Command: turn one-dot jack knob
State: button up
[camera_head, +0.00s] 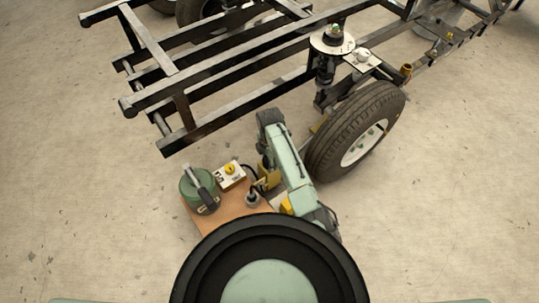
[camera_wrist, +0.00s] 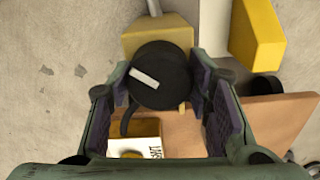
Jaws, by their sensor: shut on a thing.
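In the wrist view, a round black knob (camera_wrist: 162,92) with a white bar mark on its top sits against a yellow block (camera_wrist: 150,38). My gripper (camera_wrist: 161,74) has one finger on each side of the knob and is shut on it. I cannot make out a single dot on the knob or block from here. In the head view my arm hides the knob and most of the gripper; a yellow part (camera_head: 270,181) shows beside the arm.
A tyre (camera_head: 335,138) and steel frame (camera_head: 215,92) stand close to my arm. Open floor lies left.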

jog(key=m+p, duration=0.1)
jog(key=m, duration=0.1)
jog(key=m+p, duration=0.1)
jog(key=p, duration=0.1)
jog(key=shift+s+a+r+m, duration=0.1)
jog(key=shift+r+m, duration=0.1)
jog(key=shift+m, duration=0.2)
jog(key=m+p, duration=0.2)
jog(key=m, duration=0.1)
jog(key=shift+m, duration=0.3)
jog(key=m+p, duration=0.2)
jog(key=m, duration=0.1)
jog(key=shift+f+m, duration=0.1)
jog(key=shift+m, duration=0.2)
jog(key=m+p, duration=0.1)
jog(key=m, duration=0.2)
jog(key=shift+m, duration=0.3)
jog(key=m+p, duration=0.1)
jog(key=m, duration=0.2)
jog(key=shift+m, duration=0.3)
jog(key=m+p, duration=0.1)
jog(key=m, duration=0.2)
jog(key=shift+m, duration=0.4)
jog(key=m, duration=0.6)
jog(key=shift+f+m+p, duration=0.1)
jog(key=shift+m+p, duration=0.2)
jog(key=shift+m, duration=0.1)
